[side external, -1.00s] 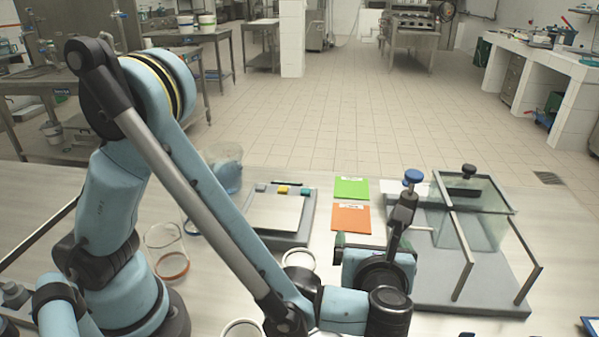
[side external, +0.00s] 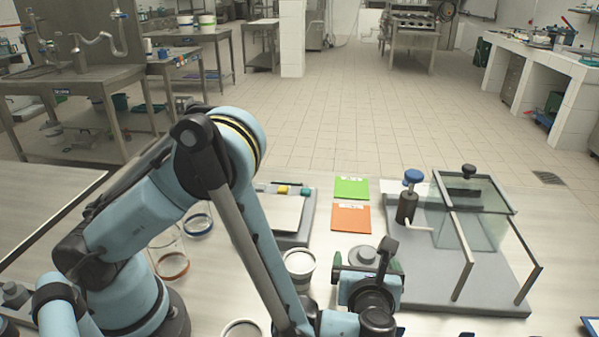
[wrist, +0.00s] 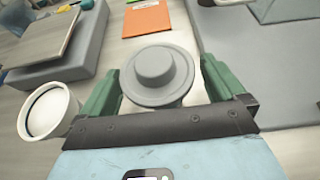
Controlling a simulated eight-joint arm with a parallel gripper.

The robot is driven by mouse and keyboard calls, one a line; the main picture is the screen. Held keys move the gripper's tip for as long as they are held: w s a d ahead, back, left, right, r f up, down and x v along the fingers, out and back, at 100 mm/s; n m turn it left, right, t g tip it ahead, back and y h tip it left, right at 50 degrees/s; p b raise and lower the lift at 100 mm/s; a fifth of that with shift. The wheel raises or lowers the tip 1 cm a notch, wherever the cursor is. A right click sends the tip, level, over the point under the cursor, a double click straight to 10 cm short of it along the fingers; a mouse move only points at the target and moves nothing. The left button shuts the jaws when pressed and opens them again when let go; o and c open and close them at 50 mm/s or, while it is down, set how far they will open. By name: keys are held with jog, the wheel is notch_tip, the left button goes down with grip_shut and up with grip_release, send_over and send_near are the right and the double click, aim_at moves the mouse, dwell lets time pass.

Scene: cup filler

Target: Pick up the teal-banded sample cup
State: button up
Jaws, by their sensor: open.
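My gripper (side external: 367,264) is open, with green fingers. In the wrist view, the fingers of my gripper (wrist: 160,84) stand on either side of a grey round stepped piece (wrist: 163,68), with a gap at each side. This grey piece also shows by the fingers in the side view (side external: 362,255). A clear vessel with what looks like a bluish band (side external: 198,224) stands at the left, partly behind my arm. It may be the teal-banded sample cup, but the band is too small to be sure. I see no teal band in the wrist view.
A white-rimmed cup (side external: 300,262) stands left of my gripper, also in the wrist view (wrist: 48,112). An orange-banded vessel (side external: 170,266) stands further left. A scale (side external: 296,238), orange card (side external: 350,218), green card (side external: 351,188) and glass-walled fixture (side external: 470,290) stand around.

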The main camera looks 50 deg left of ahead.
jog(key=shift+w+a, duration=0.1)
jog(key=c, duration=1.4)
